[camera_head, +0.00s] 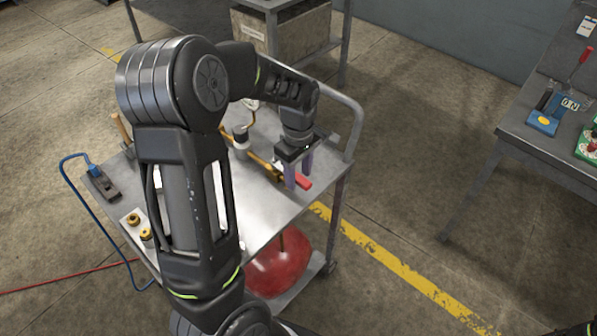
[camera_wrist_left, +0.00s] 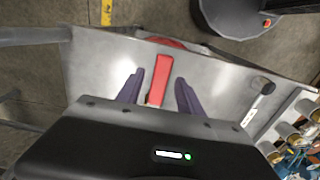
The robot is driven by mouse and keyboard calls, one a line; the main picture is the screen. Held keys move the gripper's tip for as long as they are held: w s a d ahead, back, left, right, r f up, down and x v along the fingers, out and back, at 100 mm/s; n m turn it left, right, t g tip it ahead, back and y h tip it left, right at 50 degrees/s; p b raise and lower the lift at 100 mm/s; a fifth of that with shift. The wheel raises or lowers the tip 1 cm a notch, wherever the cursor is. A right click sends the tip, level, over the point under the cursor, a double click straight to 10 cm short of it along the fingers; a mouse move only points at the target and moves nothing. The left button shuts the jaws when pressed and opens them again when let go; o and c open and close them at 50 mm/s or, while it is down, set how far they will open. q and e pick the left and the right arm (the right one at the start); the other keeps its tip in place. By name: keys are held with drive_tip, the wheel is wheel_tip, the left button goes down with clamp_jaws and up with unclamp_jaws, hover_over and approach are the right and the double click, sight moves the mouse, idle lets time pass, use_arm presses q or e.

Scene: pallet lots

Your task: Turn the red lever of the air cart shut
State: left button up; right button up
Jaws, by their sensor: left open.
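The red lever (camera_head: 304,183) sits at the right end of a brass pipe (camera_head: 262,163) on top of the grey metal air cart (camera_head: 272,208). My left gripper (camera_head: 298,172) reaches down over the lever with its purple fingers apart. In the left wrist view, the red lever (camera_wrist_left: 158,80) lies lengthwise between the two open fingers (camera_wrist_left: 158,92), with a gap showing on each side. Whether the fingertips are level with the lever is hard to tell. My right gripper is not in view.
A red tank (camera_head: 283,266) sits below the cart top. Brass fittings (camera_head: 133,219), a dark tool (camera_head: 100,183) and a blue hose (camera_head: 72,158) are at the cart's left. The cart's rail (camera_head: 354,125) stands right of the gripper. A workbench (camera_head: 530,130) stands far right, across open floor.

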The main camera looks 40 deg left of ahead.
use_arm(q)
drive_tip(key=shift+c, duration=0.2)
clamp_jaws()
idle(1.1)
